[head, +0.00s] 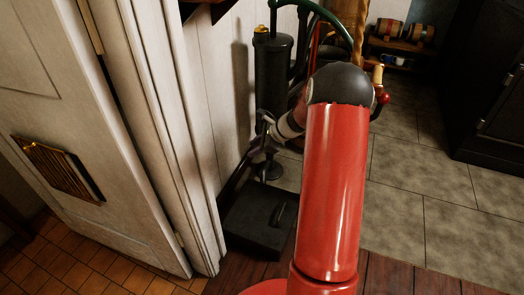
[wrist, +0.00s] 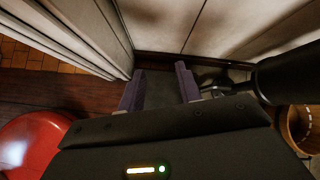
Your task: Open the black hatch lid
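The black hatch lid (head: 250,228) lies flat and closed, low by the wall, right of the white door frame. A small dark handle (head: 281,213) shows on its right part. My gripper (head: 258,148) is above and behind the lid in the head view, in front of the black pump. In the wrist view my gripper (wrist: 160,71) has its two purple fingers apart with nothing between them. The dark lid surface (wrist: 159,92) shows below, between the fingers. My gripper body hides part of it, and I cannot make out the handle there.
A black pump cylinder (head: 273,75) with a green hose (head: 325,20) stands behind the lid. The white door (head: 75,130) and frame bound the left side. A black stove (head: 490,100) stands at right. Grey tile floor (head: 405,205) is clear between.

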